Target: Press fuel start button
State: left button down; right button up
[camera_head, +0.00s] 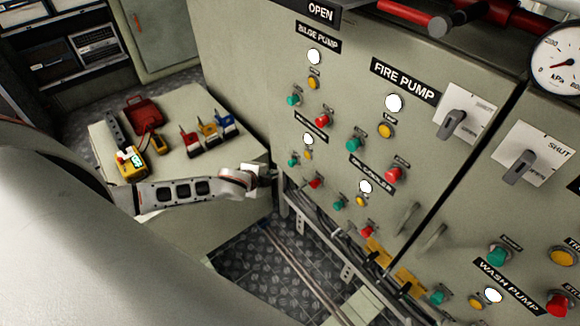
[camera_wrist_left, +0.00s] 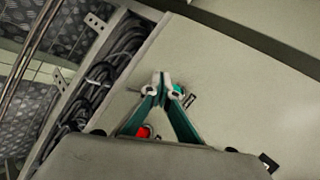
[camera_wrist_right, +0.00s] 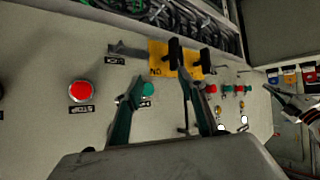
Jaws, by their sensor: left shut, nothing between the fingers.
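My left gripper (camera_head: 266,173) is at the left edge of the panel in the head view, level with a green button (camera_head: 293,161) and a red button (camera_head: 315,183). The label above them is too small to read. In the left wrist view my left gripper (camera_wrist_left: 162,82) is shut and empty. Its fingertips partly cover a green button (camera_wrist_left: 180,91); I cannot tell whether they touch it. A red button (camera_wrist_left: 143,132) shows between its fingers. My right gripper (camera_wrist_right: 158,82) is open and empty before the panel, with another green button (camera_wrist_right: 148,89) between its fingers.
A kPa gauge (camera_head: 561,63) and two selector switches (camera_head: 455,123) are on the upper right of the panel. A low cabinet (camera_head: 180,110) with padlocks and a meter stands at left. Cables (camera_wrist_left: 108,85) run below the panel. A yellow plate (camera_wrist_right: 158,60) sits near my right gripper.

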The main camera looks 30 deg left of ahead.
aim_at(292, 163)
pick_arm(q)
jog(key=w, duration=0.1)
jog(key=w+d, duration=0.1)
jog(key=w, duration=0.1)
jog(key=shift+w+d, duration=0.15)
jog(key=shift+d, duration=0.05)
pick_arm(e)
jog(key=shift+s+f, duration=0.1)
jog(key=shift+f, duration=0.25)
jog(key=shift+r, duration=0.1)
dwell(0.7)
pick_arm(q)
jog(key=shift+w+d, duration=0.2)
jog(key=shift+w, duration=0.15)
pick_arm(e)
jog(key=shift+r, duration=0.2)
